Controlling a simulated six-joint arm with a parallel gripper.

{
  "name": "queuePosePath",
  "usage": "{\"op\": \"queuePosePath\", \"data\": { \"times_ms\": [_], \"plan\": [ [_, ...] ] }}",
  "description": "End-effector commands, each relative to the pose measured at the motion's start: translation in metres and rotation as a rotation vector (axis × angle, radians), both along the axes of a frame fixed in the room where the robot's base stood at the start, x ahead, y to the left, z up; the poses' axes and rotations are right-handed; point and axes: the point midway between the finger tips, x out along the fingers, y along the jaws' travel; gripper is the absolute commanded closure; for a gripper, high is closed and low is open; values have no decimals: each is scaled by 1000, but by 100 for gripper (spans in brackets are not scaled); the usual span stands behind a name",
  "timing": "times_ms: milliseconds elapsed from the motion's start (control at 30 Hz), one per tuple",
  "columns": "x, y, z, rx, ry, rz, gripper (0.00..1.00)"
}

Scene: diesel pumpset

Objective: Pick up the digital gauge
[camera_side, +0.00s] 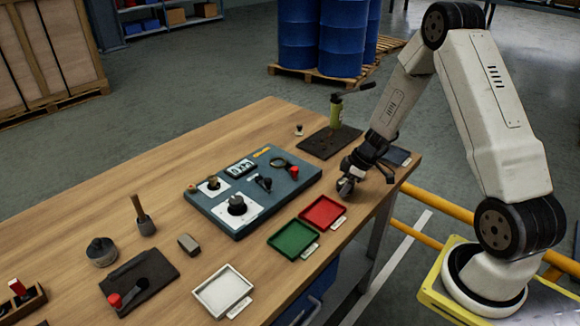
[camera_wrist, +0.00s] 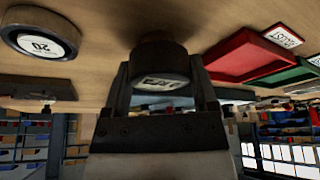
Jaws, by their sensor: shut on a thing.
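My gripper (camera_side: 358,177) is low over the right end of the wooden bench, beside the red tray. In the wrist view my gripper (camera_wrist: 163,88) is shut on a round dark-bodied gauge with a pale, digit-like display, which I take for the digital gauge (camera_wrist: 165,78). The display is small and blurred, so I cannot read it. In the side view the held gauge (camera_side: 345,188) shows as a small grey round shape, partly hidden by the fingers. I cannot tell whether it touches the bench.
A round dial marked 20 (camera_wrist: 42,44) lies close by in the wrist view. A red tray (camera_side: 322,212) and a green tray (camera_side: 293,239) lie beside the blue panel (camera_side: 290,193). A black mat (camera_side: 328,142) with a green pump is behind.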

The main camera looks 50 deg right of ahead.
Motion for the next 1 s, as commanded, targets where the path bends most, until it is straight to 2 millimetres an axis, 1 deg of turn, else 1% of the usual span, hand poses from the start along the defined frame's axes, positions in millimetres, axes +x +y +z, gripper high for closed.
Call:
{"op": "queuePosePath", "data": {
  "times_ms": [267,467,700,867,1000],
  "plan": [
    [0,0,2,0,-1,0,100],
    [1,0,9,0,-3,1,100],
    [1,-1,33,-2,-5,0,100],
    [-12,5,48,-1,-3,1,100],
    [-25,9,64,-1,-4,0,100]
  ]
}}
